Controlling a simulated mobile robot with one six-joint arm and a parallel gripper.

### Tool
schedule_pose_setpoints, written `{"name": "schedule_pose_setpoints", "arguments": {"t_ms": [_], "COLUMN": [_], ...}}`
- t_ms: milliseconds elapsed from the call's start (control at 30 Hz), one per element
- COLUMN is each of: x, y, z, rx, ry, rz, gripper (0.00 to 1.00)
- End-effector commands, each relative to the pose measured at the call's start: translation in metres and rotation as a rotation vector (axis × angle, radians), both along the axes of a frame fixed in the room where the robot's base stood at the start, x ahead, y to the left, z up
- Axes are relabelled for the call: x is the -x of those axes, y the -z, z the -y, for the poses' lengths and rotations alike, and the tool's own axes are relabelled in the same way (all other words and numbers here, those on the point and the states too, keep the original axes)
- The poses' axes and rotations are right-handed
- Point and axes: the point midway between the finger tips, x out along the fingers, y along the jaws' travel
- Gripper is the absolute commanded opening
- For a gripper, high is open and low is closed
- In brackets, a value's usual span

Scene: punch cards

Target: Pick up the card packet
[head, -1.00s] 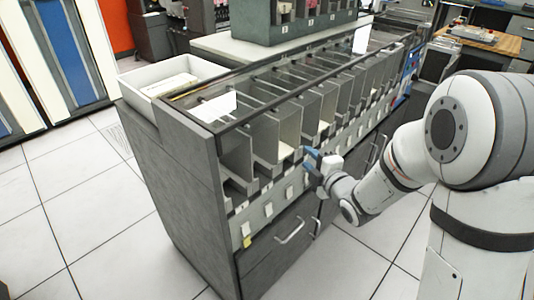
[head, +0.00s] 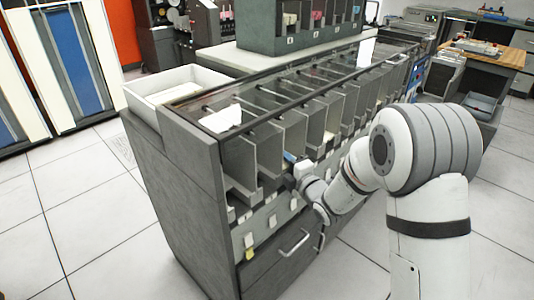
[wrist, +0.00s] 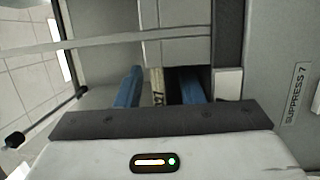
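The card packet (wrist: 157,88) shows in the wrist view as a narrow cream edge with dark printed digits, inside a grey compartment. My gripper (wrist: 160,88) has its two blue fingers apart, one on each side of the packet. Gaps show on both sides, with a dark one toward the right finger. In the head view my gripper (head: 291,157) is at the front mouth of a compartment of the sorter cabinet (head: 165,190). The packet is not clear there, with the gripper and compartment walls in front.
Compartment dividers stand close on both sides of my gripper. A "SUPPRESS 7" label (wrist: 296,88) is at right in the wrist view. The tiled floor (head: 100,225) is clear at left.

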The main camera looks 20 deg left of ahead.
Motion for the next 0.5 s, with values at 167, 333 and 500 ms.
{"name": "schedule_pose_setpoints", "arguments": {"t_ms": [167, 333, 500], "x": [0.0001, 0.0001, 0.0], "y": [0.0001, 0.0001, 0.0001], "z": [0.0004, 0.0008, 0.001], "rx": [0.0, -0.001, 0.0], "ry": [0.0, 0.001, 0.001], "rz": [0.0, -0.001, -0.001], "gripper": [0.31, 0.17, 0.03]}}
